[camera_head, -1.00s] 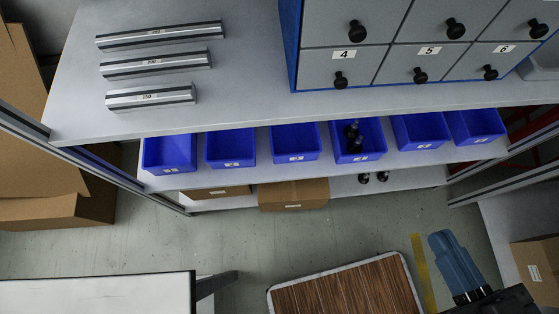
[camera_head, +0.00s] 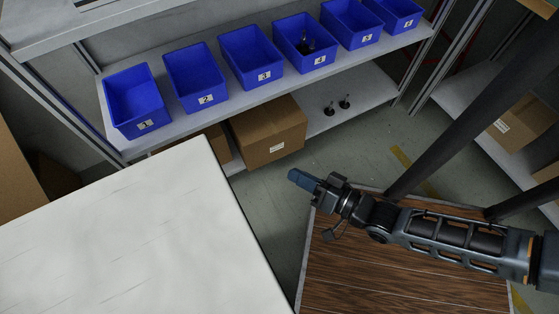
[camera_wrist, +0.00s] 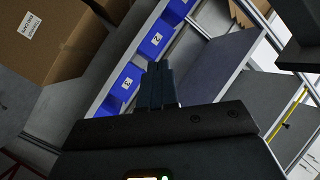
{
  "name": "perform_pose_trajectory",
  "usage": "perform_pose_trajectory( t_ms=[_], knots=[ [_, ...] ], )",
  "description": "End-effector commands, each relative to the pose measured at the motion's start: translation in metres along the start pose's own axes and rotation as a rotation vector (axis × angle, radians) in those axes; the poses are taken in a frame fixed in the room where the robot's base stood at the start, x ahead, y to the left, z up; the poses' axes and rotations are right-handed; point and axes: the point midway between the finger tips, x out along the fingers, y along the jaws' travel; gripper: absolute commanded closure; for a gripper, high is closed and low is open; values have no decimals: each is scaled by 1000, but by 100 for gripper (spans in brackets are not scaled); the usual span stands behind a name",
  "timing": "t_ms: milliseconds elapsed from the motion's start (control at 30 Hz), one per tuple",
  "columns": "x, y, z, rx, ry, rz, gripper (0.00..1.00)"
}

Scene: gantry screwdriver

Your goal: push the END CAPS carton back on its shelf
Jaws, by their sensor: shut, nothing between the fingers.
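A brown carton (camera_head: 268,132) with a white label sits on the low shelf, its front jutting past the shelf edge. I take it for the END CAPS carton; its label is too small to read surely in the head view. A labelled carton, likely the same one, fills the upper left of the wrist view (camera_wrist: 75,45). My gripper (camera_head: 294,175) is shut and empty, in front of and below the carton in the head view, apart from it. The shut fingers also show in the wrist view (camera_wrist: 157,72).
A second carton (camera_head: 218,146) is partly hidden behind the white table (camera_head: 110,230). Blue bins (camera_head: 250,58) stand on the shelf above. Black knobbed parts (camera_head: 336,107) stand right of the carton. A wood-topped surface (camera_head: 400,270) lies under my arm.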

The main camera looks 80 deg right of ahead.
Motion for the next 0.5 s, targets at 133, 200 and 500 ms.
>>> perform_pose_trajectory(
  t_ms=[133, 200, 500],
  knots=[
    [35, 106, 60, 255, 142, 60, 100],
    [48, 147, 78, 374, 213, 76, 100],
    [77, 261, 122, 745, 458, 82, 100]
  ],
)
